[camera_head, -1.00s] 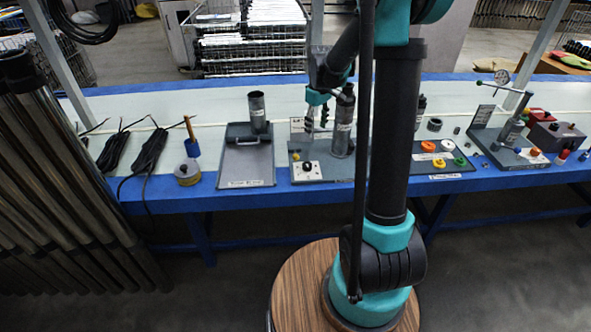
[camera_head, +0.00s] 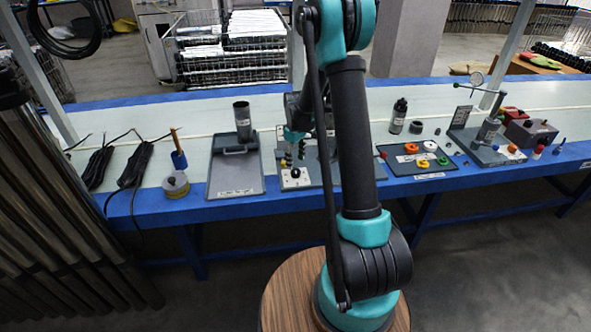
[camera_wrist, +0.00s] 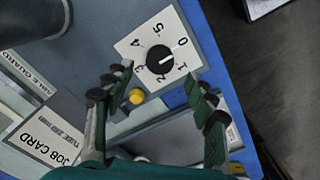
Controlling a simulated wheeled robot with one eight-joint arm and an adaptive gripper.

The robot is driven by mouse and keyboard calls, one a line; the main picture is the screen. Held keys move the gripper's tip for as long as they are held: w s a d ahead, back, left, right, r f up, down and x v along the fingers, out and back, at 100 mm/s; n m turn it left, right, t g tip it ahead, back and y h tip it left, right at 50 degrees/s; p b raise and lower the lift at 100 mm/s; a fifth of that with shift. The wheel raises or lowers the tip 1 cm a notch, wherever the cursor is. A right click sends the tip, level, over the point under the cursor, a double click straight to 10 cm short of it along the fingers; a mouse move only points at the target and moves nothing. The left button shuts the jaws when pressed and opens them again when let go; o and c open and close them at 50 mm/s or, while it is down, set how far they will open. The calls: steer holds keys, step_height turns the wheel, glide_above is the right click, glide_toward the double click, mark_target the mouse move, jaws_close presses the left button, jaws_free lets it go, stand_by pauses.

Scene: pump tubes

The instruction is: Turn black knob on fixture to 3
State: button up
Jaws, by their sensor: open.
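The black knob (camera_wrist: 160,58) sits on a white dial plate (camera_wrist: 128,47) numbered 0 to 5. Its white mark points to the right in the wrist view, about between 0 and 1; the 3 is on the lower left of the dial. In the head view the knob (camera_head: 296,173) is at the front of the grey fixture. My gripper (camera_wrist: 160,85) is open and empty, its fingers apart on either side of the dial's lower part in the wrist view. In the head view my gripper (camera_head: 288,152) hangs just above and behind the knob. Contact with the knob is not visible.
A yellow button (camera_wrist: 136,96) sits close to the dial, between my fingers in the wrist view. A job card (camera_wrist: 52,130) stands nearby. A clipboard-like tray (camera_head: 235,180) lies left of the fixture, and a board with coloured knobs (camera_head: 400,160) lies to the right.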

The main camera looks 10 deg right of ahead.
mark_target(296, 171)
steer(key=shift+f, duration=2.55)
steer(key=shift+c, duration=0.5)
steer(key=c, duration=1.1)
steer(key=shift+o, duration=0.2)
